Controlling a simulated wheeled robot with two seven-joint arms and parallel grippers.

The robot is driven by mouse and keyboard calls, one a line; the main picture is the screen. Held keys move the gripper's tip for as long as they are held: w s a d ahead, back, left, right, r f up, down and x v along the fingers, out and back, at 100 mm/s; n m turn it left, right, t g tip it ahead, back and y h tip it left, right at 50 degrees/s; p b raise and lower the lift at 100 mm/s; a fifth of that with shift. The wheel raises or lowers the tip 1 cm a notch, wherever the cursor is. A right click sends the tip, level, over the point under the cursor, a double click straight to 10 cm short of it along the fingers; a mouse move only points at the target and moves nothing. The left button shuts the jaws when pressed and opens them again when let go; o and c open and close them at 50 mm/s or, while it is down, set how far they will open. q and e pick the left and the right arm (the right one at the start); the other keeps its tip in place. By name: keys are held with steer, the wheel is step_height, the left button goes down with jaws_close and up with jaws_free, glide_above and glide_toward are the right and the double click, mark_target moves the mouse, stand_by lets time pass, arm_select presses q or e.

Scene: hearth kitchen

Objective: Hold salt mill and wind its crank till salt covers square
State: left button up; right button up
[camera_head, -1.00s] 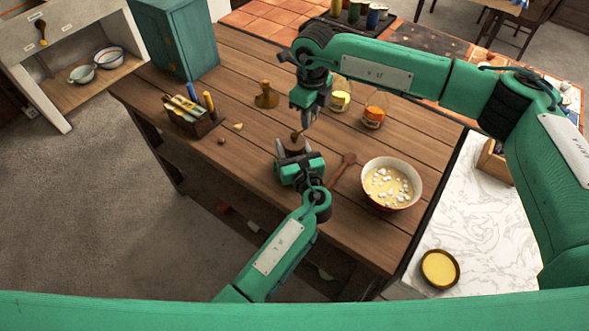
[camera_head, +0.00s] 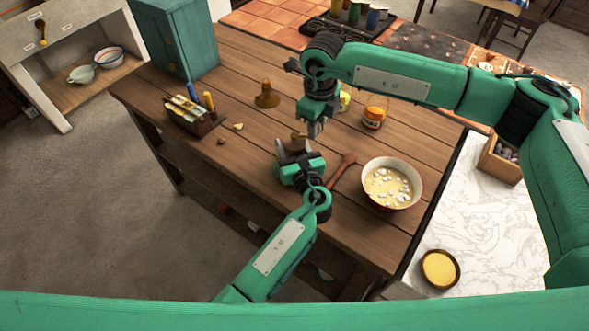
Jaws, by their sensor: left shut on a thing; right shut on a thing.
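The salt mill (camera_head: 299,138) is a small brown wooden thing on the plank table, mostly hidden between my grippers. My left gripper (camera_head: 294,149) comes from the front edge and is shut on the mill's body. My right gripper (camera_head: 312,131) reaches down from above and is shut at the mill's top, to the right of its middle. The crank is too small and too covered to make out. I cannot make out the square or any salt on it.
A wooden spoon (camera_head: 342,171) and a bowl with white lumps (camera_head: 366,188) are right of the mill. An orange jar (camera_head: 374,117) and a brown bell-shaped thing (camera_head: 267,97) stand behind. A tool caddy (camera_head: 200,126) is at left.

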arm_select(q)
steer(key=shift+d+r, duration=0.15)
arm_select(e)
steer(key=shift+f, duration=0.1)
steer(key=shift+s+a, duration=0.25)
steer(key=shift+s, duration=0.5)
steer(key=shift+s+a, duration=0.2)
steer(key=shift+s, duration=0.5)
steer(key=shift+s+a, duration=0.45)
steer(key=shift+a, duration=0.15)
steer(key=shift+s+a, duration=0.4)
steer(key=shift+a, duration=0.2)
steer(key=shift+a, duration=1.55)
steer(key=o, duration=1)
steer(key=shift+s, duration=0.1)
